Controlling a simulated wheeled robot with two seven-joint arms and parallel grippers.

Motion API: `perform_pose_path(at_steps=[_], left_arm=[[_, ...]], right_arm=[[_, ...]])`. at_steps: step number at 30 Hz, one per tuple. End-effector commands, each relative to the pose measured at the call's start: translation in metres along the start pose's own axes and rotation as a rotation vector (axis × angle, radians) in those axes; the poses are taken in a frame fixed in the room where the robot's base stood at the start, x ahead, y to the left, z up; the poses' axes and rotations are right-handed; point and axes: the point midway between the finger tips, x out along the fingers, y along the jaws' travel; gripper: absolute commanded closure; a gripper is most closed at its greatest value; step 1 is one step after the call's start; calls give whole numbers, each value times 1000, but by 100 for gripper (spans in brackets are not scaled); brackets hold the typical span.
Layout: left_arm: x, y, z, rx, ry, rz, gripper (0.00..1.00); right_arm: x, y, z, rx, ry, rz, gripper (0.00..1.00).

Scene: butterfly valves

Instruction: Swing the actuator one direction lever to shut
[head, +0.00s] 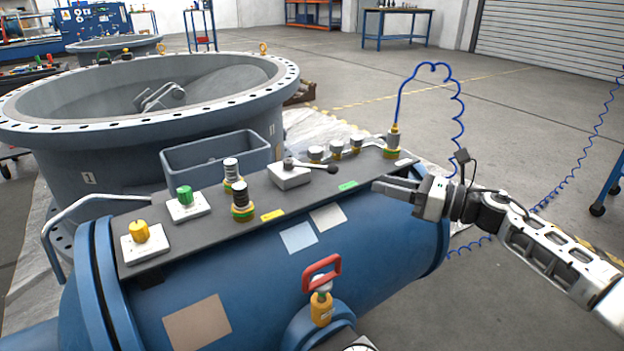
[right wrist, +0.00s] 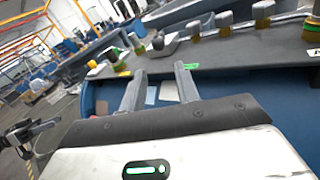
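The direction lever (head: 316,167) is a thin rod with a black ball end. It rises from a pale grey block (head: 289,176) on the dark panel on top of the blue actuator body. The rod points right in the head view, toward a green label (head: 348,186). My right gripper (head: 380,185) is right of the ball, near the panel's front edge, apart from the lever. Its two fingers show spread and empty in the right wrist view (right wrist: 160,70).
The dark panel (head: 215,215) also carries a yellow knob (head: 139,231), a green knob (head: 184,195) and several fittings. A red handle (head: 321,272) stands on the front of the blue body. A large grey flanged ring (head: 150,125) and a grey bin (head: 216,160) lie behind.

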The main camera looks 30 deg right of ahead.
Motion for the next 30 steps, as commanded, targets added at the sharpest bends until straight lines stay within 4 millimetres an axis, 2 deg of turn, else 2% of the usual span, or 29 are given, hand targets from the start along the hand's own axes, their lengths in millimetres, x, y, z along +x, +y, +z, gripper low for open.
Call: perform_pose_path(at_steps=[5,21,24,30], left_arm=[[0,1,-1,-12,9,7,68],[2,3,-2,-45,29,25,68],[2,3,-1,-50,30,27,68],[2,4,-2,-57,34,31,68]], right_arm=[[21,0,2,-6,-3,3,68],[125,1,2,2,-6,1,68],[140,1,1,2,-4,1,68],[155,1,1,2,-2,0,68]])
